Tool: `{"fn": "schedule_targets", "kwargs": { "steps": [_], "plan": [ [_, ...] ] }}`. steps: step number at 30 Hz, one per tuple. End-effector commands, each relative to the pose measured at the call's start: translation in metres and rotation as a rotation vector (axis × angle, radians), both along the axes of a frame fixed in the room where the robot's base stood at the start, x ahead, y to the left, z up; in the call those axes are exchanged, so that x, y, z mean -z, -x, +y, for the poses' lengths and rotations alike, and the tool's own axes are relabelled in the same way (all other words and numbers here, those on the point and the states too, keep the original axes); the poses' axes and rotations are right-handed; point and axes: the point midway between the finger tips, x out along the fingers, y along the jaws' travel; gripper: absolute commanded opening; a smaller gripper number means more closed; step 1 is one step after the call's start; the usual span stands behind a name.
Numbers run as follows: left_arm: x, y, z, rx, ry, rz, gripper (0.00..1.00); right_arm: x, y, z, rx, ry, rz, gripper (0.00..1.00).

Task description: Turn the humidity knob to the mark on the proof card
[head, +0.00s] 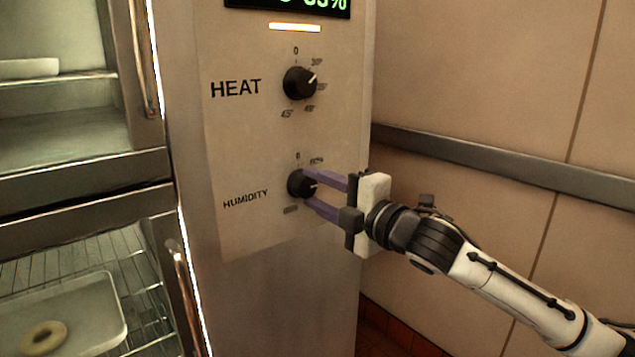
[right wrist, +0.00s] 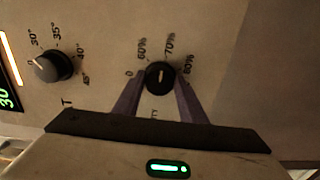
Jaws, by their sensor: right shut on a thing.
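The humidity knob (head: 296,186) is a round black dial with a white pointer line, low on the metal control panel. My right gripper (head: 309,188) is shut on it, one purple finger on each side. In the right wrist view the knob (right wrist: 159,76) sits between the fingertips (right wrist: 160,82). Its white line points roughly up in that view, towards the gap between the 60% and 70% marks. A 0 and an 80% mark also show there. I see no proof card in either view. My left gripper is not in view.
The heat knob (head: 299,83) is above the humidity knob. A partly cut-off green display (head: 290,7) is at the top. At left, an open cabinet holds a tray (head: 100,310) with a ring-shaped piece (head: 43,338). A tiled wall with a rail (head: 500,157) stands at right.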

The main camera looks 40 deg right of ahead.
Motion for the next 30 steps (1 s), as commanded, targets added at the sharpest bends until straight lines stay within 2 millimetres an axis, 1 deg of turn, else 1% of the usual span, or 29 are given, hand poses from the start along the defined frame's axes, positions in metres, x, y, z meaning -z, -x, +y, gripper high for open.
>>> {"fn": "schedule_targets", "kwargs": {
  "steps": [2, 9, 26, 27, 29, 30],
  "plan": [
    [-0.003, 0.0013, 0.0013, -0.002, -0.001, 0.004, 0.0, -0.0001, 0.0001, 0.0003, 0.0, -0.046, 0.007, 0.15],
    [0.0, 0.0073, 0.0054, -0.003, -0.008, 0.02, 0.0, 0.001, 0.0, 0.0002, 0.0, -0.131, 0.012, 0.15],
    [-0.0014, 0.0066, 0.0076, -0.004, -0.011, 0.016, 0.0, 0.0021, 0.0, 0.0002, 0.0, -0.157, 0.014, 0.15],
    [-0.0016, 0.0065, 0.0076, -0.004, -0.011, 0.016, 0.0, 0.0021, 0.0, 0.0002, 0.0, -0.157, 0.014, 0.43],
    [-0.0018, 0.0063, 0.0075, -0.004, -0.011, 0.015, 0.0, 0.0019, 0.0, 0.0002, 0.0, -0.157, 0.014, 0.53],
    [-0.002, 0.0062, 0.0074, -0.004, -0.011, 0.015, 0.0, 0.0018, 0.0, 0.0002, 0.0, -0.157, 0.014, 0.55]
  ]
}}
